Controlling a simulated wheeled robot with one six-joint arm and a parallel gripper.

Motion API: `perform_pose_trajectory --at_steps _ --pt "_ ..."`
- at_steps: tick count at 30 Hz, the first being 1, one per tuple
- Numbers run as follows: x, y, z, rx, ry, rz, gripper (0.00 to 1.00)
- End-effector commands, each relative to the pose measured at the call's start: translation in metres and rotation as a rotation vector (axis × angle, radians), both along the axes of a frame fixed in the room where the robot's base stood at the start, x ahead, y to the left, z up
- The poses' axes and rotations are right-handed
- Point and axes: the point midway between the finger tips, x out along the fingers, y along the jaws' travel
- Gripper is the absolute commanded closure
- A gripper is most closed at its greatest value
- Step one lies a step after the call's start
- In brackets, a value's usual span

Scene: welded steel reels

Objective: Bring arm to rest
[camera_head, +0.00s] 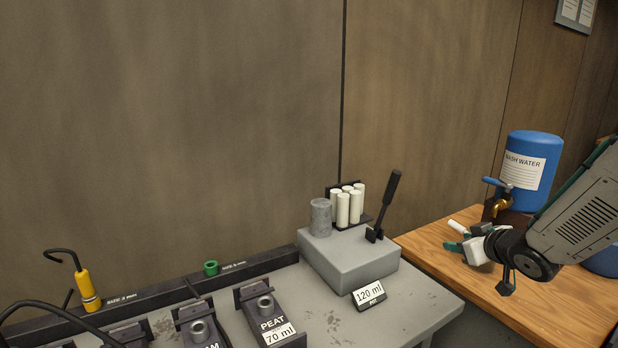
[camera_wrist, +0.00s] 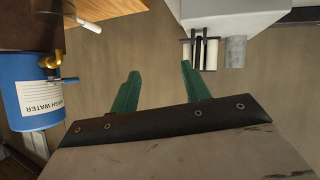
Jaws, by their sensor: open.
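My gripper (camera_head: 466,240) is at the right in the head view, over the wooden bench (camera_head: 434,255). In the wrist view its two green fingers (camera_wrist: 158,72) stand apart, with nothing between them. The arm reaches in from the right edge, and a grey link of it partly covers the bench. A small white rod (camera_head: 457,227) shows just behind the fingers; the head view does not show clearly whether it touches them.
A blue wash water barrel (camera_head: 535,165) with a brass tap stands close behind the gripper. A grey block (camera_head: 350,262) with a lever, a grey cylinder (camera_head: 320,217) and several white rods (camera_head: 343,208) is to the left. Labelled fixtures (camera_head: 266,312) line the grey table.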

Motion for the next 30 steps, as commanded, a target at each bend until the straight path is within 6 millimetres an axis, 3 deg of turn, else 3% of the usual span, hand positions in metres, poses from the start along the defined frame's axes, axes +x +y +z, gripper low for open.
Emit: perform_pose_trajectory --at_steps 5,10,14,18,21,24,30 --pt "-0.046 -0.036 -0.006 -0.120 0.237 -0.247 0.53" --pt "-0.121 -0.041 0.000 -0.158 0.508 -0.434 0.53" --pt "-0.190 -0.018 0.011 -0.123 0.726 -0.511 0.53" --pt "-0.269 0.028 0.030 -0.043 0.950 -0.508 0.53" --pt "-0.315 0.060 0.046 0.014 1.050 -0.461 0.53" --pt "-0.341 0.083 0.059 0.056 1.067 -0.415 0.53" --pt "-0.351 0.094 0.074 0.064 0.979 -0.361 0.53"
